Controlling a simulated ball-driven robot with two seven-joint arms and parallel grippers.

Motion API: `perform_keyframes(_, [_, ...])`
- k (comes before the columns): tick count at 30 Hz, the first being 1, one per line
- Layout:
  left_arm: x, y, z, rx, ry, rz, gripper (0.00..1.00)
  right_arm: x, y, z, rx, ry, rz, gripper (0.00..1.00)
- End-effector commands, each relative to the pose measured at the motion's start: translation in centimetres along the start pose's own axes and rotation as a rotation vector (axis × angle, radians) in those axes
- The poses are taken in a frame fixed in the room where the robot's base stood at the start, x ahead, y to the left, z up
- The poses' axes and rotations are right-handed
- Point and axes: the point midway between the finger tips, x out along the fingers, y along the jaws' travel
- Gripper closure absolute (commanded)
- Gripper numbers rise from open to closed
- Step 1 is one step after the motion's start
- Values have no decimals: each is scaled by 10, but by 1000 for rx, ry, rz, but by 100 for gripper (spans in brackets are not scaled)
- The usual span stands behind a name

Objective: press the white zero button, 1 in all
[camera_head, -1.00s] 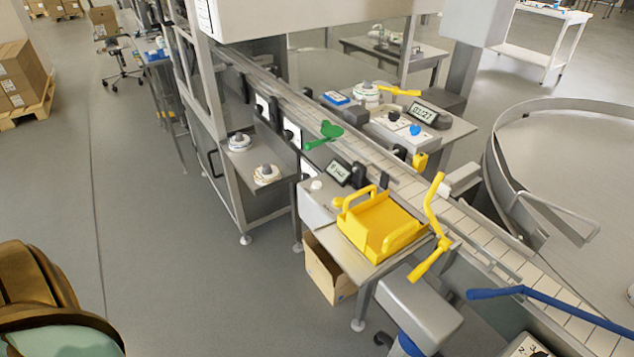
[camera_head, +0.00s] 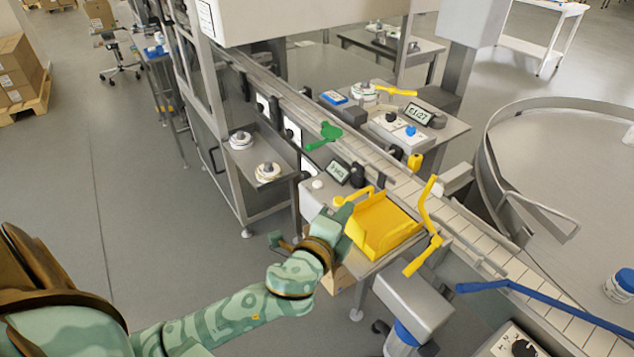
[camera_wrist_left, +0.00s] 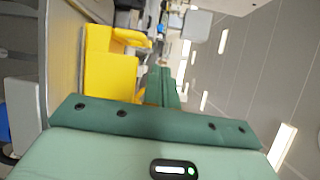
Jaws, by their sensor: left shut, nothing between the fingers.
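A small white round button (camera_head: 317,184) sits on the grey scale housing, left of a small dark display (camera_head: 338,172), in the head view. I take it as the zero button. My left gripper (camera_head: 346,210) is shut and empty, below and right of the button and apart from it in the picture. It is close to the left side of the yellow tray (camera_head: 392,238) and covers part of the housing front. In the left wrist view the shut fingers (camera_wrist_left: 163,85) point away beside the yellow tray (camera_wrist_left: 108,78); I cannot make out the button there. My right gripper is not in view.
The yellow tray stands on the scale beside the conveyor (camera_head: 470,222). A yellow lever (camera_head: 431,215) rises at its right. A green handle (camera_head: 324,135) is behind the display. A shelf with white round parts (camera_head: 268,172) is at left. The floor at left is clear.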

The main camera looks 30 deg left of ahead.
Motion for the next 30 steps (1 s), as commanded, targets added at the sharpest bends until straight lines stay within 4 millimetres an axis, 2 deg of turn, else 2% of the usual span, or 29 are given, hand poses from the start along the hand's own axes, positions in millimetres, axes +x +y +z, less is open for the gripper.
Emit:
perform_keyframes(1, [18, -21, -14, 135, 81, -107, 100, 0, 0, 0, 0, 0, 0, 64])
perform_keyframes(3, [40, -48, -40, 398, 226, -276, 100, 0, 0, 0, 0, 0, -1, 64])
perform_keyframes(5, [56, -59, -60, 674, 355, -407, 100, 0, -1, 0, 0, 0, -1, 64])
perform_keyframes(7, [74, -57, -66, 1020, 498, -510, 100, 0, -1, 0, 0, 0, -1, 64])
perform_keyframes(8, [85, -51, -61, 1188, 559, -534, 100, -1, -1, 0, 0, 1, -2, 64])
perform_keyframes(9, [100, -40, -44, 1415, 638, -540, 100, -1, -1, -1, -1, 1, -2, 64])
perform_keyframes(12, [124, -20, 4, 1770, 767, -475, 100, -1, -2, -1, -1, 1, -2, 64])
perform_keyframes(15, [140, -11, 55, 1991, 843, -372, 100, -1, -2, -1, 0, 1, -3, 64])
perform_keyframes(18, [150, -8, 101, 2140, 898, -263, 100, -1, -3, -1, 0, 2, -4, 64])
perform_keyframes(21, [154, -9, 135, 2231, 934, -175, 100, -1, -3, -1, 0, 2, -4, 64])
perform_keyframes(25, [156, -10, 158, 2285, 957, -110, 100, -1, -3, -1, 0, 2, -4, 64])
perform_keyframes(30, [156, -10, 164, 2297, 964, -94, 100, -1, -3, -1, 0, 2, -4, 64])
